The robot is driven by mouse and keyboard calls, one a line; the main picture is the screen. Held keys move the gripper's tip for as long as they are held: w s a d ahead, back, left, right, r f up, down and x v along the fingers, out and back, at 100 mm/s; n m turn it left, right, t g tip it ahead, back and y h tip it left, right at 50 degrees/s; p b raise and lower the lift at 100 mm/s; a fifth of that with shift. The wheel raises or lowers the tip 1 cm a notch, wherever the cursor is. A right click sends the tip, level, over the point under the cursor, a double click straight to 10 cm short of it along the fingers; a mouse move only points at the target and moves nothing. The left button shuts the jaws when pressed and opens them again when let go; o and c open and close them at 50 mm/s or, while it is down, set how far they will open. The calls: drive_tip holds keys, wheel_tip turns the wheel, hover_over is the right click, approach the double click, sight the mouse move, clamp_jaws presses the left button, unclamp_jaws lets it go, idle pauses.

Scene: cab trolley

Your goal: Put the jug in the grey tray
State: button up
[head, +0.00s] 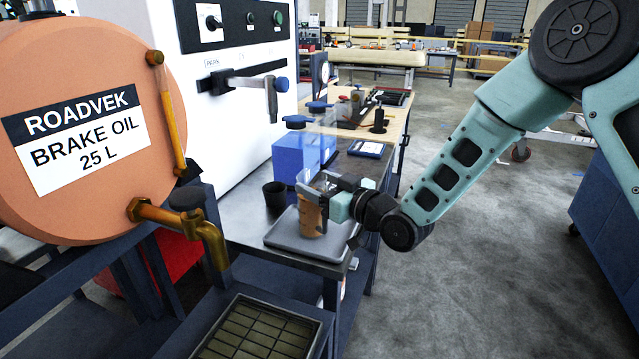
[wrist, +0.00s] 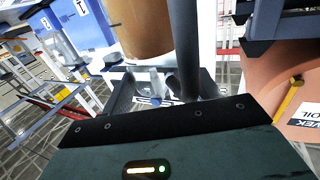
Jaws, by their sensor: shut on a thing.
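The jug (head: 311,218) is clear and partly filled with an orange-brown liquid. It stands upright in my gripper (head: 328,188), which is shut on it from the right. The grey tray (head: 283,238) lies on the bench top, and the jug appears over or in its middle. I cannot tell whether the jug's base touches the tray floor. In the wrist view the jug's brown contents (wrist: 143,28) show close up beside a dark finger. The fingers partly hide the jug's upper right side.
A black cup (head: 275,194) stands just left behind the tray, with blue boxes (head: 296,157) behind it. The orange brake oil drum (head: 85,130) with its brass tap (head: 205,235) is at the left, above a grated drip tray (head: 255,335). Open floor lies right of the bench.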

drive_tip(key=shift+r, duration=0.1)
drive_tip(key=o, duration=1.4)
drive_tip(key=shift+f, duration=0.2)
